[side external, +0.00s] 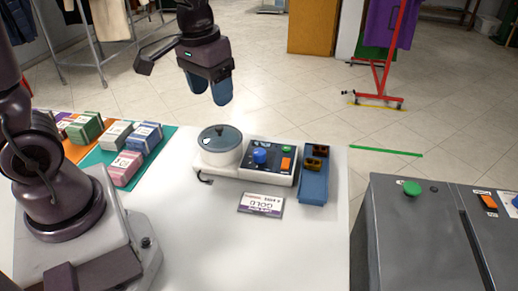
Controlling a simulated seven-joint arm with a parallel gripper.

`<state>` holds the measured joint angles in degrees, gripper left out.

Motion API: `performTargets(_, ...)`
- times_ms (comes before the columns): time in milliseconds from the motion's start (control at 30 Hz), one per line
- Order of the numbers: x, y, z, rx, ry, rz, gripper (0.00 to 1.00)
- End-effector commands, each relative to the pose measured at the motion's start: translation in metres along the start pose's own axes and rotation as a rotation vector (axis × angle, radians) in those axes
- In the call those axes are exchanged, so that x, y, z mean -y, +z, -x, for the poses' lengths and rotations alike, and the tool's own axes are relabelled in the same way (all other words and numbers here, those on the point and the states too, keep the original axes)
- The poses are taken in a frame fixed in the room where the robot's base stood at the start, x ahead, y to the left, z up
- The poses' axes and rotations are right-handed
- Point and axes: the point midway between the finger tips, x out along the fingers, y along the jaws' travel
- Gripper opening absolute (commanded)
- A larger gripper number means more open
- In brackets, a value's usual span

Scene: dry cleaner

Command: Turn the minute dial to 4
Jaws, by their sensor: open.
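A green button and an orange switch (286,163) sit to the right of the knob. My gripper (211,94) hangs in the air above and behind the unit, up and to the left of the knob in the side view. Its blue fingers point down, are open and hold nothing. It touches nothing on the table.
A lidded white pot (220,146) stands just left of the knob. A blue tray (314,187) with dark and yellow items is at the right. A "GOLD" card (262,205) lies in front. Several labelled bundles (125,168) lie at left. The white table's front is clear.

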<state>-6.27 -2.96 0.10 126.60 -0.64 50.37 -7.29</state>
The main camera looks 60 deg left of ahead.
Motion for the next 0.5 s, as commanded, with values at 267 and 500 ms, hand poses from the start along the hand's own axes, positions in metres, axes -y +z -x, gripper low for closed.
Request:
performTargets(267,0.011,-0.07,-0.085,0.136,-0.028,0.308,0.61)
performTargets(500,0.012,-0.12,-0.111,0.089,-0.023,0.575,0.61)
